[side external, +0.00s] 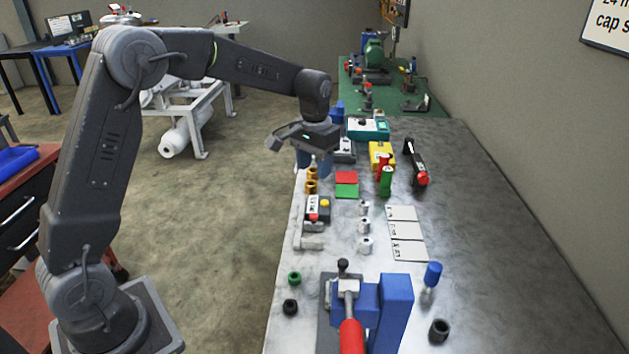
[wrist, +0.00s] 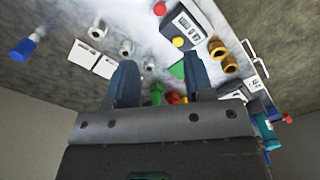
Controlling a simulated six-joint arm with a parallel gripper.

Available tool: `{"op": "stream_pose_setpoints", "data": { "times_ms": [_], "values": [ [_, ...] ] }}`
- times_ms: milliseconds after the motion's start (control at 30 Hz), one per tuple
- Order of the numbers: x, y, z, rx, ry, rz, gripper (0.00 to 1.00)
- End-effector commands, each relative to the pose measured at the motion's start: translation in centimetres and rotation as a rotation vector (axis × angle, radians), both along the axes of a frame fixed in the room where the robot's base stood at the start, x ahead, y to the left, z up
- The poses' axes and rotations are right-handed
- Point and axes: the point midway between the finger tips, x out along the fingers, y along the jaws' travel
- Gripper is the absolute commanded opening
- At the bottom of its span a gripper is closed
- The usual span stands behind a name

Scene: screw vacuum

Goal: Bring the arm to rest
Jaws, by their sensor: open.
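My gripper (side external: 315,162) hangs above the left edge of the grey metal bench (side external: 470,200), near its middle. In the wrist view its two blue fingers (wrist: 160,82) stand apart with nothing held between them. In the side view the fingers point down and partly hide what lies behind them. Brass fittings (side external: 311,180) are just below the fingers. A red and green square (side external: 346,185) lies to the right of them. The arm is bent, with its forearm reaching over to the bench.
A blue clamp fixture with a red handle (side external: 350,335) stands at the near end. Metal nuts (side external: 365,225), white cards (side external: 405,233), a meter (side external: 318,208), red and green cylinders (side external: 386,180) and a black-and-red tool (side external: 416,163) lie on the bench. The bench's right side is clear.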

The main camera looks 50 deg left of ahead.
Motion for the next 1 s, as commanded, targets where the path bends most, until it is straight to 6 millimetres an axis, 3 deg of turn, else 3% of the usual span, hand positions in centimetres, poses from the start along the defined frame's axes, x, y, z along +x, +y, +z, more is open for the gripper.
{"op": "stream_pose_setpoints", "data": {
  "times_ms": [467, 567, 667, 800, 1000],
  "values": [
    [-0.1, -0.1, 1.0, 0.001, -0.004, -0.001, 0.48],
    [-1.0, -0.5, 2.1, 0.004, -0.025, -0.007, 0.48],
    [-3.1, -1.3, 4.2, 0.01, -0.066, -0.021, 0.48],
    [-7.5, -2.8, 7.3, 0.019, -0.148, -0.047, 0.48],
    [-14.5, -4.7, 9.8, 0.029, -0.266, -0.085, 0.48]
  ]
}}
